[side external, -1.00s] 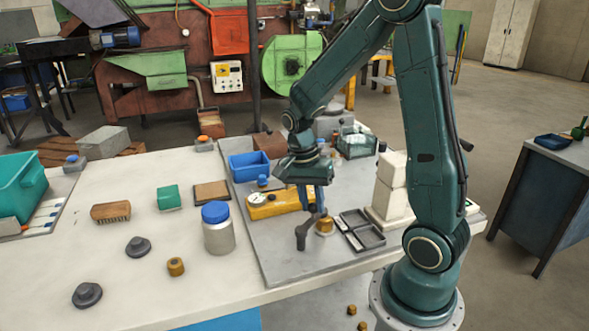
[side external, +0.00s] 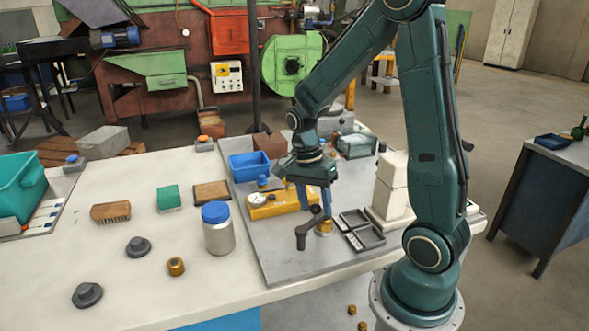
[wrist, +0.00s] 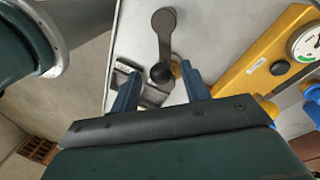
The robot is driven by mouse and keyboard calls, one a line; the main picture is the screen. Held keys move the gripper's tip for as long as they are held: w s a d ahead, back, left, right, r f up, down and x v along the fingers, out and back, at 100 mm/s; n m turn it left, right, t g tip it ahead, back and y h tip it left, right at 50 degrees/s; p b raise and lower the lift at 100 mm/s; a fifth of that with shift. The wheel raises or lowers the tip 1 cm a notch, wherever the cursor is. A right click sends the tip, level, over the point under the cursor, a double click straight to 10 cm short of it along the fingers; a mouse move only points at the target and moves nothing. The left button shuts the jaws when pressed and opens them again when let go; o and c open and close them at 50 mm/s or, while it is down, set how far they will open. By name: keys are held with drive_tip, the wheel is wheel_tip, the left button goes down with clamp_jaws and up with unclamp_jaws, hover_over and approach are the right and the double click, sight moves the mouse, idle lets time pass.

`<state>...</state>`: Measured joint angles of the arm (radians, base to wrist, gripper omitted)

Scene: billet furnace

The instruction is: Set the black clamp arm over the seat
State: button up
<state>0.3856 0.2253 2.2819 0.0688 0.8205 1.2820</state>
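The black clamp arm (side external: 307,228) is a dark lever on the grey plate, with a round pivot end and a ball knob. In the wrist view the clamp arm (wrist: 165,42) points with its knob towards my gripper (wrist: 160,73). The two blue fingers are apart, one on each side of the knob, with gaps showing. In the side view my gripper (side external: 314,203) is just above the knob. A brass piece (side external: 324,228), possibly the seat, stands beside the clamp arm; the knob partly hides it in the wrist view.
A yellow gauge body (side external: 282,203) lies close behind my gripper. A grey compartment tray (side external: 364,238) and white blocks (side external: 391,188) are on the right. A blue bin (side external: 249,165) stands at the back. The plate's front left is clear.

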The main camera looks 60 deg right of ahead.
drive_tip(key=shift+r, duration=0.1)
wheel_tip(320, 180, up, 13)
drive_tip(key=w, duration=0.2)
drive_tip(key=shift+w+d+r, duration=0.15)
drive_tip(key=shift+w, duration=0.15)
idle(0.4)
idle(0.3)
drive_tip(key=s+a+r+n+t, duration=0.3)
drive_tip(key=s+a+n+t, duration=0.4)
drive_tip(key=n, duration=1.2)
drive_tip(key=s+a, duration=0.3)
drive_tip(key=a, duration=0.2)
drive_tip(key=shift+s+n+t, duration=0.15)
drive_tip(key=shift+n+t, duration=0.15)
drive_tip(key=shift+t, duration=0.1)
drive_tip(key=shift+a, duration=0.1)
